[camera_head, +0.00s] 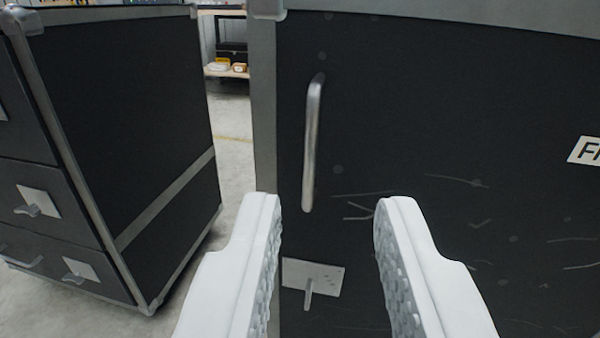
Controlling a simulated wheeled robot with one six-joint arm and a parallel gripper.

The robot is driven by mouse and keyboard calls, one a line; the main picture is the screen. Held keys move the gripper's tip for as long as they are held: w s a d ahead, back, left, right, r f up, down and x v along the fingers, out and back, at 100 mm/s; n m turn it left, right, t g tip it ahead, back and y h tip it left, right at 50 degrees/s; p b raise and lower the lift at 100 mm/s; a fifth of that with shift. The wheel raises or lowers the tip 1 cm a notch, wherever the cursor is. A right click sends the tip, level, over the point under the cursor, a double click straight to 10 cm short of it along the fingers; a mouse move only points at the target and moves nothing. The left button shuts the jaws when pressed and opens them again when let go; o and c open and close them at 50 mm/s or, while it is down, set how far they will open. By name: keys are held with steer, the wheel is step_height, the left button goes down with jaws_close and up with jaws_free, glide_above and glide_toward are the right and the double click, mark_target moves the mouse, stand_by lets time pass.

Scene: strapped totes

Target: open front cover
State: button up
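The front cover (430,110) is a large dark panel with scratches, set in a grey frame, and it fills the right side of the view. A vertical metal bar handle (312,145) is fixed near its left edge. Below the handle is a small metal latch (309,288) on a light plate. My gripper (326,205) is open and empty, its two white fingers on either side of the latch in the picture. The lower end of the handle shows just above the gap between the fingertips. I cannot tell how far the fingers are from the panel.
A dark cabinet (130,110) with grey edges, drawers and latch plates stands at the left. A strip of bare concrete floor (236,130) lies between it and the panel. A shelf (228,72) with small items stands behind. A white label (585,150) is on the panel at right.

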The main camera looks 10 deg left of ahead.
glide_toward(311, 146)
steer(key=shift+y, duration=0.4)
steer(key=w, duration=0.3)
steer(key=w+a, duration=0.1)
steer(key=w, duration=0.6)
steer(key=shift+w+a, duration=0.25)
jaws_close()
